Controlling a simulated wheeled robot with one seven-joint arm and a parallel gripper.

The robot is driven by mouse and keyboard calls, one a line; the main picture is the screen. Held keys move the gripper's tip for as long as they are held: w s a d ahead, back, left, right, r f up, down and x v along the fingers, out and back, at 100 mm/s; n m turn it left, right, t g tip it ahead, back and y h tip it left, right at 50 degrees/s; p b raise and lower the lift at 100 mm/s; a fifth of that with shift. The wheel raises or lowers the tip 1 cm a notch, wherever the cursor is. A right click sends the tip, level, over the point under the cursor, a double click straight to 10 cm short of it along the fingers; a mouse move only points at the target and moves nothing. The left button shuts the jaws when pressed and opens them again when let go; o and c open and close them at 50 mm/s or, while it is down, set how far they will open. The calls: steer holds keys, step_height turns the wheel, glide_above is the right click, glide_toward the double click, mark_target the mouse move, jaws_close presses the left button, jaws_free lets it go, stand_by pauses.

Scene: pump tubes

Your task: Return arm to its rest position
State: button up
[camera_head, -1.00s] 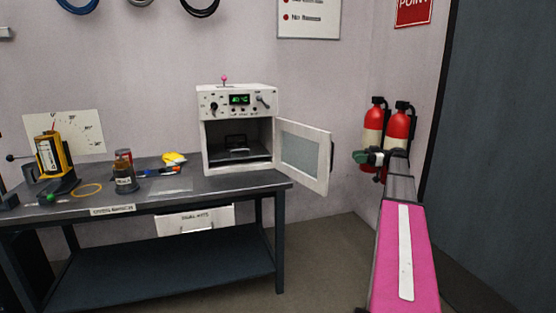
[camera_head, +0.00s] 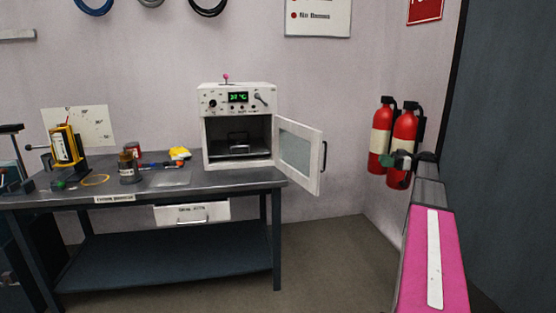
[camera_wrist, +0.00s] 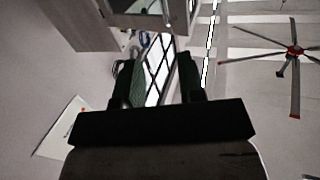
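My arm, with its pink link, rises from the bottom right of the head view. My gripper (camera_head: 398,160) is at its far end, in front of the fire extinguishers and well to the right of the oven. In the wrist view my gripper (camera_wrist: 157,78) has its two dark fingers apart, with nothing between them. Through the gap I see the ceiling and a bright lattice panel. The white oven (camera_head: 240,124) stands on the bench with its door (camera_head: 300,155) swung wide open to the right. A dark tray or rack with a handle (camera_head: 238,142) sits inside.
The dark bench (camera_head: 130,197) holds a yellow device (camera_head: 66,145), jars (camera_head: 128,168), a yellow item (camera_head: 180,153) and small tools. Red fire extinguishers (camera_head: 381,138) hang on the wall behind my gripper. Floor between bench and arm is clear. The wrist view shows a ceiling fan (camera_wrist: 294,50).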

steer(key=s+a+f+m+g+h, duration=0.1)
steer(key=s+a+f+m+h, duration=0.35)
steer(key=a+f, duration=0.6)
steer(key=s+a+f+m+g+h, duration=0.1)
steer(key=s+a+f+m+h, duration=0.35)
steer(key=a+f, duration=0.6)
steer(key=s+a+f+m+h, duration=0.2)
steer(key=s+f+m+h, duration=0.1)
steer(key=s+f, duration=0.3)
steer(key=s+a+f+m+h, duration=0.3)
steer(key=s+f, duration=0.4)
steer(key=s, duration=0.4)
steer(key=m+h, duration=0.1)
steer(key=h, duration=0.1)
steer(key=shift+f+h, duration=0.25)
steer(key=shift+h, duration=0.05)
